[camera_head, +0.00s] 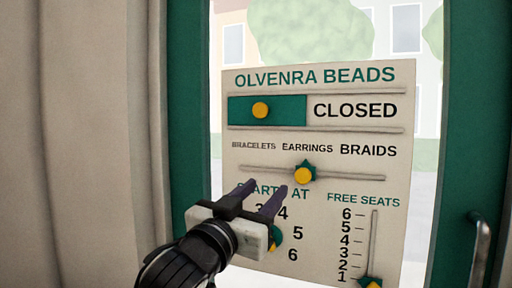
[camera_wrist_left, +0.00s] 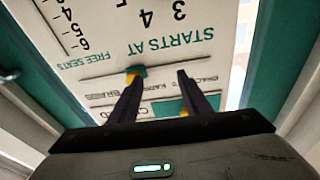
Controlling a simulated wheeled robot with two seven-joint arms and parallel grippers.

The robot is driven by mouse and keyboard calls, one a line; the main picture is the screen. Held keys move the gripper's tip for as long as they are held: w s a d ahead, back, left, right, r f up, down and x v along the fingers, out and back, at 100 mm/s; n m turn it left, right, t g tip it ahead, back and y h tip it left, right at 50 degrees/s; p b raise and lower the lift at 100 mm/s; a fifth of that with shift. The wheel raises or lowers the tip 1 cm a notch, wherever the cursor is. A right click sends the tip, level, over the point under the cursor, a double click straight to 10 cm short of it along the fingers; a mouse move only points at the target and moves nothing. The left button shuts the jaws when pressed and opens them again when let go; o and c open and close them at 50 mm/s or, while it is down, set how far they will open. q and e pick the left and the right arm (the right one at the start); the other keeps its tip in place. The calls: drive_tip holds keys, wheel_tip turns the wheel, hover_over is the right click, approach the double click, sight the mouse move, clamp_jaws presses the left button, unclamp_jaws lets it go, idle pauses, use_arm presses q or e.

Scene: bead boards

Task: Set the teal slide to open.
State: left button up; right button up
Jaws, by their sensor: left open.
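The teal slide (camera_head: 285,112) with its round yellow knob (camera_head: 260,110) covers the left part of the top window of the OLVENRA BEADS board. The word CLOSED (camera_head: 355,110) shows to its right. In the upside-down left wrist view the teal slide (camera_wrist_left: 208,103) is partly hidden behind a finger. My left gripper (camera_head: 267,187) is open and empty, in front of the board over the STARTS AT heading, below the slide and apart from it. Its two dark fingers (camera_wrist_left: 160,76) point up toward the board. My right gripper is in neither view.
A star pointer (camera_head: 303,175) sits on a rail below EARRINGS, just above and right of my fingertips. The dial (camera_head: 275,237) is partly hidden by my gripper. The FREE SEATS pointer (camera_head: 370,283) is at the bottom. A door handle (camera_head: 480,250) stands at right.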

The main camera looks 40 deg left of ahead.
use_arm(q)
drive_tip(key=n+t+y, duration=0.2)
approach(259, 110)
drive_tip(key=s+f, duration=0.1)
drive_tip(key=s, duration=0.1)
drive_tip(key=shift+y, duration=0.3)
drive_tip(key=p+x, duration=0.1)
drive_tip(key=x, duration=0.2)
drive_tip(key=p+x, duration=0.1)
drive_tip(key=x, duration=0.1)
drive_tip(key=p+x, duration=0.1)
drive_tip(key=x, duration=0.2)
drive_tip(key=shift+w+d+r, duration=0.3)
drive_tip(key=shift+x, duration=0.8)
drive_tip(key=shift+f, duration=0.15)
drive_tip(key=shift+c, duration=0.5)
clamp_jaws()
